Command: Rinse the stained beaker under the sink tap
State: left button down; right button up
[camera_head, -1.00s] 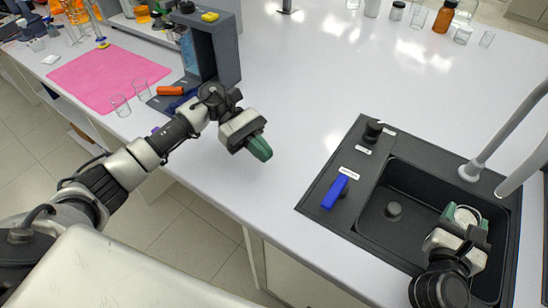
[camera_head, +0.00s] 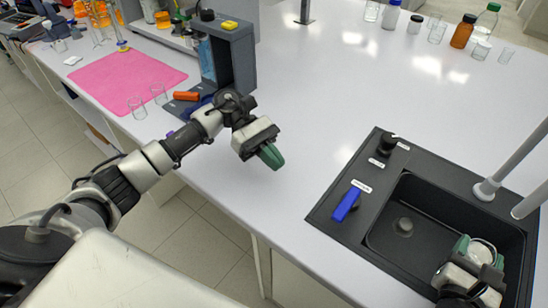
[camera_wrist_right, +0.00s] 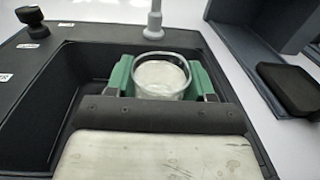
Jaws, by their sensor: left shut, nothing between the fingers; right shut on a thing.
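My right gripper (camera_head: 482,252) is shut on a clear glass beaker (camera_head: 479,250), over the right part of the black sink basin (camera_head: 395,245). In the right wrist view the beaker (camera_wrist_right: 160,80) sits between green fingers, with a pale, whitish area inside its rim. The grey tap (camera_head: 487,188) rises at the sink's back right; in the wrist view its post (camera_wrist_right: 153,25) is behind the beaker. I see no water running. My left gripper (camera_head: 271,156) is shut and empty above the white bench, left of the blue lever (camera_head: 347,204).
A black knob (camera_head: 387,143) stands on the sink's left deck. Bottles and glassware, including a brown bottle (camera_head: 463,31), stand at the back right. A pink mat (camera_head: 125,80) and a grey apparatus (camera_head: 240,62) are at left. The bench centre is clear.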

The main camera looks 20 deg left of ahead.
pick_arm(q)
jog(key=shift+f+b, duration=0.45)
pick_arm(e)
jog(key=shift+s+a, duration=0.1)
jog(key=shift+s, duration=2.35)
jog(key=shift+r, duration=0.1)
pick_arm(q)
jog(key=shift+r+p, duration=0.4)
jog(key=shift+p, duration=0.05)
jog(key=shift+r+p, duration=0.55)
jog(key=shift+r, duration=0.05)
pick_arm(e)
jog(key=s+r, duration=0.4)
jog(key=s, duration=0.1)
jog(key=shift+a, duration=0.15)
pick_arm(q)
jog(key=shift+f, duration=0.1)
pick_arm(e)
jog(key=shift+f, duration=0.1)
